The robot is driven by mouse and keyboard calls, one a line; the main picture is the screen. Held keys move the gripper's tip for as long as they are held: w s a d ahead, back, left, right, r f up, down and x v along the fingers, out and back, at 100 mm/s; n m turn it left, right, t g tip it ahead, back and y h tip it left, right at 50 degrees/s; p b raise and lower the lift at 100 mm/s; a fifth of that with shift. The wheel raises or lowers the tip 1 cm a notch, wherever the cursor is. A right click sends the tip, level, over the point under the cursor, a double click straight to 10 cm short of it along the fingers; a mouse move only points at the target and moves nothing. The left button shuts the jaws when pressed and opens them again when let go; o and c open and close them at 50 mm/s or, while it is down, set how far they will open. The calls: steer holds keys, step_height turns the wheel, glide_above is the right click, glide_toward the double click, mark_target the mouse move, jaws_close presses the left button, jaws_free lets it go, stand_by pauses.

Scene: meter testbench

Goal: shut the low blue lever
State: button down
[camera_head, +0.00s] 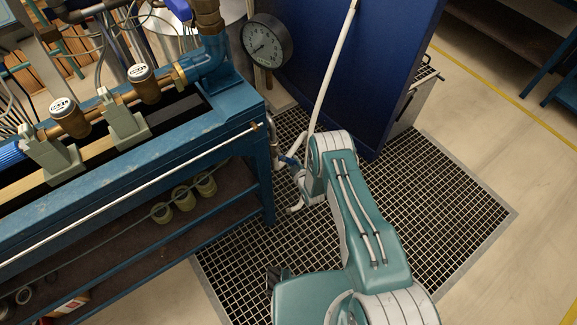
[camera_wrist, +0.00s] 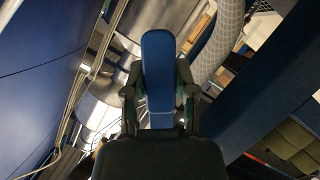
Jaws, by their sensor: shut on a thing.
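The low blue lever (camera_wrist: 158,70) stands upright in the middle of the wrist view, a flat bar with a rounded end. My gripper (camera_wrist: 158,98) has a finger on each side of the lever and is shut on it. In the head view, a small bit of blue (camera_head: 290,160) shows beside the bench's right leg, low down, where my arm reaches. My own arm hides most of my gripper there. The lever's pivot and the fixture behind it are hidden, so its exact angle to the pipe cannot be told.
The blue bench (camera_head: 150,155) with pipes and meters fills the left. A round gauge (camera_head: 266,42) stands above its right end. A tall blue panel (camera_head: 365,70) and a thin white pipe (camera_head: 332,70) stand close behind my arm. The floor grating (camera_head: 450,205) is clear to the right.

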steer(key=shift+w+d+r+n+t+h, duration=0.4)
steer(key=shift+w+d+r+n+t, duration=0.15)
steer(key=shift+r+n, duration=0.35)
steer(key=shift+w+d+r+n+t+h, duration=0.15)
steer(key=shift+d+r+n+t, duration=0.15)
steer(key=shift+n, duration=0.25)
steer(key=shift+w+d+r+n+t+h, duration=0.15)
steer(key=shift+d+r+n+t, duration=0.1)
steer(key=shift+r+n, duration=0.25)
steer(key=shift+w+d+r+n+t, duration=0.15)
steer(key=shift+r+n+t, duration=0.35)
steer(key=shift+r+n, duration=0.6)
steer(key=shift+d+r+n+t, duration=0.1)
steer(key=shift+r+n+t, duration=0.5)
steer(key=shift+n, duration=0.75)
steer(key=shift+r, duration=0.1)
steer(key=shift+c, duration=2)
jaws_free()
steer(key=shift+a, duration=0.1)
